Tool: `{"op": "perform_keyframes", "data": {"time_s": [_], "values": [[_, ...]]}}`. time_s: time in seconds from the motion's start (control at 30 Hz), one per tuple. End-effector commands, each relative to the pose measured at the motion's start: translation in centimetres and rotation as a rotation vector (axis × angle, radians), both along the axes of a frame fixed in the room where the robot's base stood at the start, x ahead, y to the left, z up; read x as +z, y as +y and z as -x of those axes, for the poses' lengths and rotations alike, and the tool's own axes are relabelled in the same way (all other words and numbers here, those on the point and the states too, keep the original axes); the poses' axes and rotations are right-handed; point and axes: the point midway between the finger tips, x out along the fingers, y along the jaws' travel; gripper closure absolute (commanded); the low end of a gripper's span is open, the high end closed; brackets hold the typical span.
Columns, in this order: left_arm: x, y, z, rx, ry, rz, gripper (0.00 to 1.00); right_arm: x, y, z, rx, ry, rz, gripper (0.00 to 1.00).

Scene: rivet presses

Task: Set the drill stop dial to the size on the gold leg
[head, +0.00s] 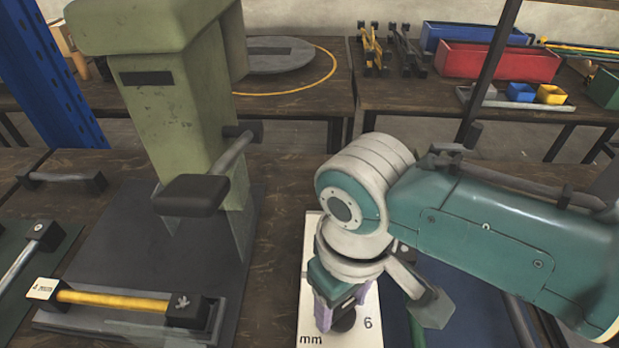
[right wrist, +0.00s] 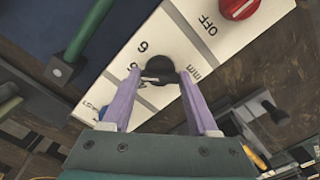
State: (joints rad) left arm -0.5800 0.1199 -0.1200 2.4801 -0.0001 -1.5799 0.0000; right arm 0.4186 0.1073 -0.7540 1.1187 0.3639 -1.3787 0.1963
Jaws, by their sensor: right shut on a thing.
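The drill stop dial is a black knob (right wrist: 158,72) on a white panel (right wrist: 215,62), with "6" and "mm" printed near it. A white pointer mark shows on the knob's left side in the right wrist view; its exact setting is unclear. My right gripper (right wrist: 161,76) has its purple fingers shut on the knob, one on each side. In the head view my right gripper (head: 341,309) points down at the knob (head: 345,320) and partly hides the panel (head: 312,235). The gold leg (head: 113,299) lies at lower left, its tag (head: 43,289) seeming to read "4 mm". My left gripper is out of view.
A green press (head: 180,115) with a black handle stands on a dark base left of the panel. A red knob (right wrist: 238,7) beside "OFF" sits on the same panel. Back tables hold a red bin (head: 498,62) and small boxes. Bare wood lies between press and panel.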

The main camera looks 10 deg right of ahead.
Motion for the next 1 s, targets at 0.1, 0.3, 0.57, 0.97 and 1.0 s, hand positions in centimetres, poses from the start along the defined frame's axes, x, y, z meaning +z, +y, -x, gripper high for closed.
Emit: {"op": "perform_keyframes", "data": {"time_s": [0.1,0.3,0.57,0.97,1.0], "values": [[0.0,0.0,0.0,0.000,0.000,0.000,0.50,0.0,0.0,0.0,0.000,0.001,0.001,0.94],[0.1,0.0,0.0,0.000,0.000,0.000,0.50,0.0,-0.1,0.0,0.010,0.001,0.001,0.96],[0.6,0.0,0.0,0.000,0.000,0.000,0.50,0.1,-0.1,0.0,0.108,0.002,0.002,0.96],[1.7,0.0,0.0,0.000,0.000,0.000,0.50,0.1,-0.1,0.0,0.447,0.002,0.002,0.96],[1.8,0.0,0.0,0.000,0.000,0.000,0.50,0.1,-0.1,0.0,0.483,0.001,0.002,0.96]]}}
